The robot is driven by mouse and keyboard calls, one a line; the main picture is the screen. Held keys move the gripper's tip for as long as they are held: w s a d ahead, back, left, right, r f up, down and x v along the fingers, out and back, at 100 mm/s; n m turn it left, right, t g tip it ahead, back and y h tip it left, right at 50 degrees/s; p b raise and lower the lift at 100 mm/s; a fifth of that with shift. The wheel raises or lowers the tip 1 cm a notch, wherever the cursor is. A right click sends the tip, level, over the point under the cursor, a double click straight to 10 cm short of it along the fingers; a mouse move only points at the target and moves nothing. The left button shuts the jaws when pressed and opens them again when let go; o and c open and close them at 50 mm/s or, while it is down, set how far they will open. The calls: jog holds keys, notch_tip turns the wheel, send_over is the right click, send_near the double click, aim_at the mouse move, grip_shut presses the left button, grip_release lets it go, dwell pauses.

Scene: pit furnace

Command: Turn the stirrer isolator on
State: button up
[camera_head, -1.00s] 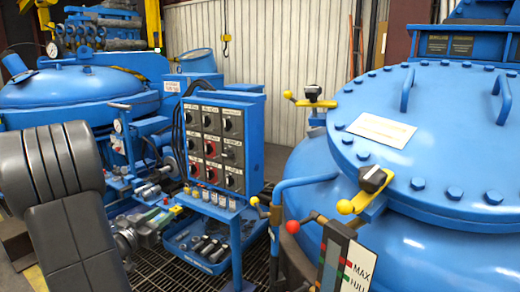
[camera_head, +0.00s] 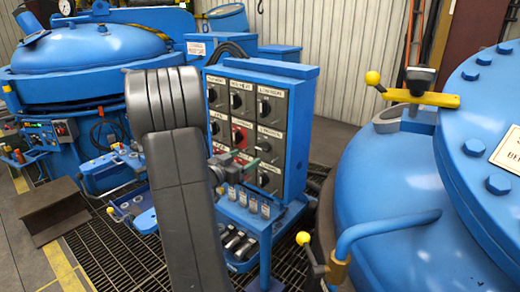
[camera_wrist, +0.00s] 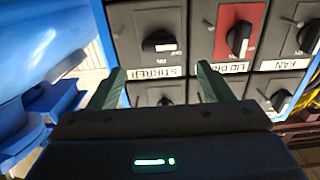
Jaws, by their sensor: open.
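The stirrer isolator (camera_wrist: 158,42) is a black rotary knob on a grey plate in the wrist view. Its STIRRER label (camera_wrist: 165,72) reads upside down there. The knob's handle lies roughly sideways in that picture. My gripper (camera_wrist: 161,78) is open and empty, its two green fingers spread across the picture below the knob. No contact shows. In the head view my gripper (camera_head: 235,168) is in front of the lower part of the switch panel (camera_head: 297,150). My arm hides part of the panel, and the stirrer label cannot be read there.
A red-plated switch (camera_wrist: 240,38) and the fan switch (camera_wrist: 307,35) sit beside the stirrer isolator. A large blue vessel (camera_head: 385,180) with a yellow-handled clamp (camera_head: 420,97) stands at right. Yellow-knobbed levers (camera_head: 304,239) rise near the panel. Another blue vessel (camera_head: 85,55) stands at left.

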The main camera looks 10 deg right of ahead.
aim_at(261, 149)
jog(key=x, duration=0.8)
jog(key=shift+w+d+p, duration=0.1)
jog(key=shift+d+p, duration=0.1)
jog(key=shift+p, duration=0.15)
jog(key=c, duration=1)
